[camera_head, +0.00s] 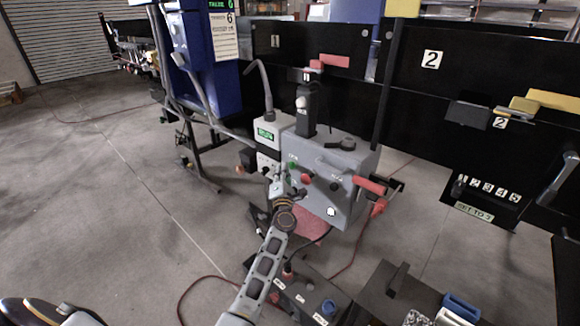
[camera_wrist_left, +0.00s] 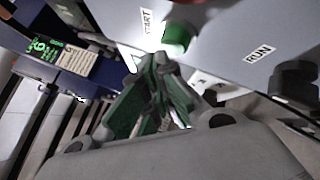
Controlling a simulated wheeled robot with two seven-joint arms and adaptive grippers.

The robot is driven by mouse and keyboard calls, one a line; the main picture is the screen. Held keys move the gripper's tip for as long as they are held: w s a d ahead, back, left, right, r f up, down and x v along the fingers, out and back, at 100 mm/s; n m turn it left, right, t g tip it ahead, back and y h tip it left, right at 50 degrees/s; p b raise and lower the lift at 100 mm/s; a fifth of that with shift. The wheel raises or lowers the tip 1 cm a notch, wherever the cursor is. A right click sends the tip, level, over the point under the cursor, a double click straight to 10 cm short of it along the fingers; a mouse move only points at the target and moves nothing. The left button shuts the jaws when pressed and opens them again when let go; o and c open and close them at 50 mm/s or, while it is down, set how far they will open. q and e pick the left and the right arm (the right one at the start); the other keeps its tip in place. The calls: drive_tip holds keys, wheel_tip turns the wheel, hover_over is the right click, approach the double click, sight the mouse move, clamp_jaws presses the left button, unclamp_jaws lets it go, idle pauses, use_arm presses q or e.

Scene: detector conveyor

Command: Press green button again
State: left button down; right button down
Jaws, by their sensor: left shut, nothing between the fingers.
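The green button (camera_head: 291,165) is on the front face of a grey control box (camera_head: 352,160), at its upper left. In the left wrist view the green button (camera_wrist_left: 176,38) sits beside a START label, close past my fingertips. My left gripper (camera_head: 279,184) is in front of the box's left edge, just below and left of the button. In the left wrist view its fingers (camera_wrist_left: 150,62) are together at the tips, with nothing between them. The tips look very near the button; I cannot tell whether they touch it.
A red button (camera_head: 306,178) sits below and right of the green one. A black knob (camera_wrist_left: 293,80) is beside the RUN label. A red handle (camera_head: 369,185) sticks out at the box's right. A white device (camera_head: 268,134) with a green display stands left.

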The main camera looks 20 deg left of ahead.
use_arm(q)
drive_tip(key=shift+s+d+f, duration=0.35)
drive_tip(key=shift+s+f, duration=0.1)
drive_tip(key=shift+f, duration=0.1)
drive_tip(key=shift+s, duration=0.1)
drive_tip(key=s, duration=0.1)
drive_tip(key=s+a+p, duration=0.1)
drive_tip(key=s, duration=0.1)
drive_tip(key=s+a, duration=0.1)
drive_tip(key=shift+s+r+p, duration=0.2)
drive_tip(key=shift+p, duration=0.15)
idle(0.9)
